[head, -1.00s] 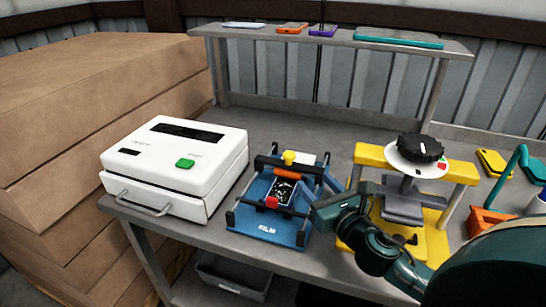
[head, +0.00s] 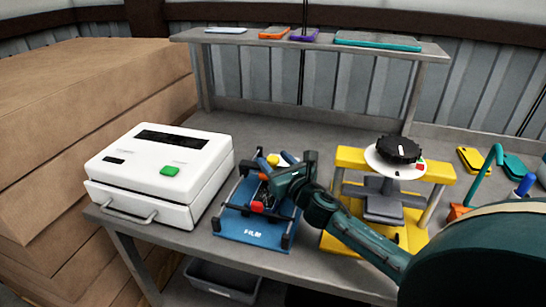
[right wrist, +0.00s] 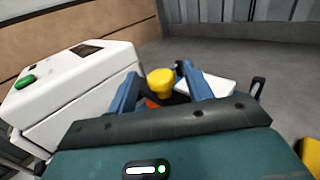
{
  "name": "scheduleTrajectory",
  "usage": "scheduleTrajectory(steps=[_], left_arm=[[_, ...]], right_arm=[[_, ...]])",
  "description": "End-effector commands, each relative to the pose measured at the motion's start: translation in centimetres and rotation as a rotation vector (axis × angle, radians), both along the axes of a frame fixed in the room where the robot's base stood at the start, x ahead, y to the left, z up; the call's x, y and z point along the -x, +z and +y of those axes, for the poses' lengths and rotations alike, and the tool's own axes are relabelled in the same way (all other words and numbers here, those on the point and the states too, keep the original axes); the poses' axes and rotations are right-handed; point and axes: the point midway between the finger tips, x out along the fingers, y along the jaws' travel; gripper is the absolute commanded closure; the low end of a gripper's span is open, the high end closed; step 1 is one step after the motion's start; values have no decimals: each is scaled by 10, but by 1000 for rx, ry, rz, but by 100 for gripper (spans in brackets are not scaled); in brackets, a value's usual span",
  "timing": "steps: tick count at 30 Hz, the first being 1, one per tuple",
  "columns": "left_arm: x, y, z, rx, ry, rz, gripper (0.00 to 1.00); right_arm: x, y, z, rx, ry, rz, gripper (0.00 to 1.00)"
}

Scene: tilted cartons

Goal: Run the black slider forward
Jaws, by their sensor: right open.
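The film fixture (head: 254,232) has a blue base with black side rails and stands on the grey bench. Its black slider (right wrist: 180,98) is a crossbar that carries a yellow knob (head: 272,159); in the head view my gripper hides most of it. My right gripper (head: 276,160) is open over the fixture. In the right wrist view its two blue fingers stand either side of the yellow knob (right wrist: 160,82), with an orange part (right wrist: 153,103) below it. I cannot tell whether the fingers touch the knob. My left gripper is out of view.
A white machine (head: 160,170) with a green button stands left of the fixture. A yellow stand (head: 440,168) with a black dial (head: 398,149) is close on the right. A shelf (head: 240,42) runs behind. Cartons (head: 60,140) are stacked at the left.

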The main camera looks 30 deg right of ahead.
Motion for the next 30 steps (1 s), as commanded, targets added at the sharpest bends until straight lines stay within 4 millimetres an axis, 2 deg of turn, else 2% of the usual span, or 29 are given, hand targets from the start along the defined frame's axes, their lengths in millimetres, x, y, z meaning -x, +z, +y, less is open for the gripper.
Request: scheduleTrajectory(steps=[6, 14, 30], left_arm=[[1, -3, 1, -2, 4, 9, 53], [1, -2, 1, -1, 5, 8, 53], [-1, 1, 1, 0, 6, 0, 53]], right_arm=[[-15, 0, -1, 1, 1, 0, 50], [-16, 0, -1, 1, 2, 0, 50], [-16, 0, -1, 1, 1, 0, 92]])
